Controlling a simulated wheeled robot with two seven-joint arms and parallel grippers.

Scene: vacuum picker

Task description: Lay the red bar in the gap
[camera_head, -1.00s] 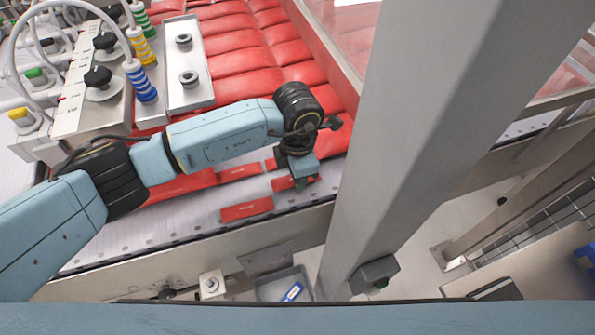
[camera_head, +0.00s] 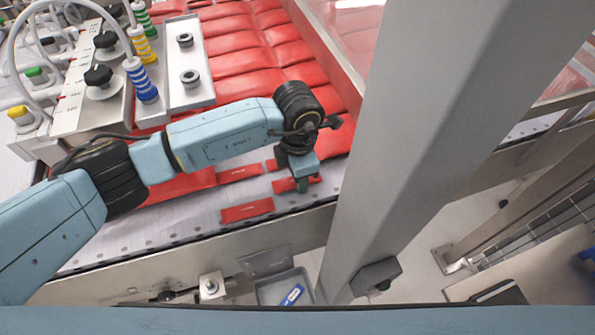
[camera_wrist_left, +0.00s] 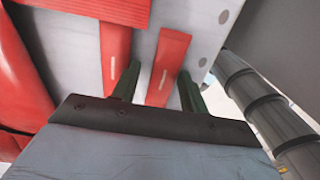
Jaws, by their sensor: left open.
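My left gripper (camera_head: 302,184) is open and points down at the near edge of the light conveyor. In the left wrist view its two dark green fingers (camera_wrist_left: 158,92) stand on either side of a red bar (camera_wrist_left: 170,55) with a small pale label, without visibly closing on it. In the head view this bar (camera_head: 283,186) is partly hidden by the gripper. Another red bar (camera_head: 246,211) lies to its left, and one more (camera_head: 239,173) lies farther back. Pale belt shows between the bars; I cannot tell which space is the gap. My right gripper is not in view.
Red packs (camera_head: 245,60) cover the belt behind. A vacuum picker with blue, yellow and green bellows (camera_head: 140,80) stands at the left. A thick grey post (camera_head: 425,130) rises right of my gripper. A grey tray (camera_head: 268,290) holding a blue item is below the conveyor edge.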

